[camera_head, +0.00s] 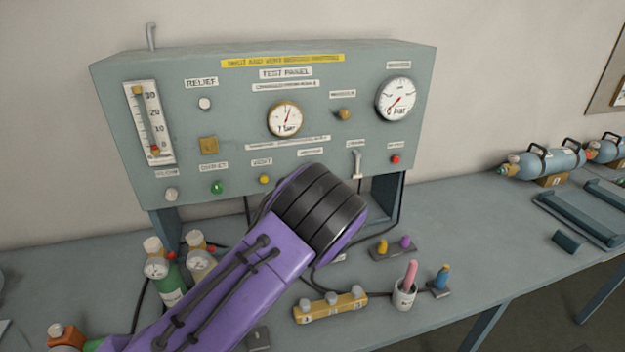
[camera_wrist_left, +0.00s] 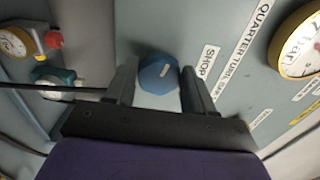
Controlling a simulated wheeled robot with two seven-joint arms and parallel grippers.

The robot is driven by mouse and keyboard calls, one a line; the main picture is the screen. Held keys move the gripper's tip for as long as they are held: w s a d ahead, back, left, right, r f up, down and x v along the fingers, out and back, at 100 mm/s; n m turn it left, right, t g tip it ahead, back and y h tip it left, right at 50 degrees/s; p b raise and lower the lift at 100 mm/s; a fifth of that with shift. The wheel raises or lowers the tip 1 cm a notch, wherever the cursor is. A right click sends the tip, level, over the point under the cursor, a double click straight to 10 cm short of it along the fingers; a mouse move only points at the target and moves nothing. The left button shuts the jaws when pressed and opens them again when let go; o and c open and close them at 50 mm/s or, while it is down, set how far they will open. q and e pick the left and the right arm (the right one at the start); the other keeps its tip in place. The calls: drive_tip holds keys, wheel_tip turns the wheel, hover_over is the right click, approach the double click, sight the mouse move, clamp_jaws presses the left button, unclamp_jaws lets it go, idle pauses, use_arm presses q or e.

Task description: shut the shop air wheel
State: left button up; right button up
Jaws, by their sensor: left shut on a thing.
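The shop air wheel (camera_wrist_left: 158,75) is a blue, many-sided knob on the grey panel in the left wrist view, beside a label that reads SHOP and QUARTER TURN. My left gripper (camera_wrist_left: 159,70) has one dark finger on each side of the wheel and is shut on it. In the head view my purple left arm and black wrist cover the lower middle of the test panel (camera_head: 225,120), hiding the wheel and my fingers. My right gripper is in neither view.
Bottles with gauges (camera_head: 170,270) stand left of my arm on the bench. A yellow block (camera_head: 330,308), a cup with a pink item (camera_head: 404,294) and a small blue-topped piece (camera_head: 441,280) stand right of it. Blue cylinders (camera_head: 550,162) lie farther right.

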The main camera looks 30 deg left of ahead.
use_arm(q)
drive_tip(key=shift+w+r+m, duration=0.1)
drive_tip(key=shift+r+m, duration=0.05)
drive_tip(key=shift+m, duration=1.2)
drive_tip(key=shift+r+m, duration=0.2)
drive_tip(key=shift+m, duration=1.2)
drive_tip(key=shift+w+r+m, duration=0.1)
drive_tip(key=shift+r+m, duration=0.05)
drive_tip(key=shift+m, duration=1.2)
drive_tip(key=o, duration=1)
drive_tip(key=shift+o, duration=0.2)
drive_tip(key=shift+f, duration=0.25)
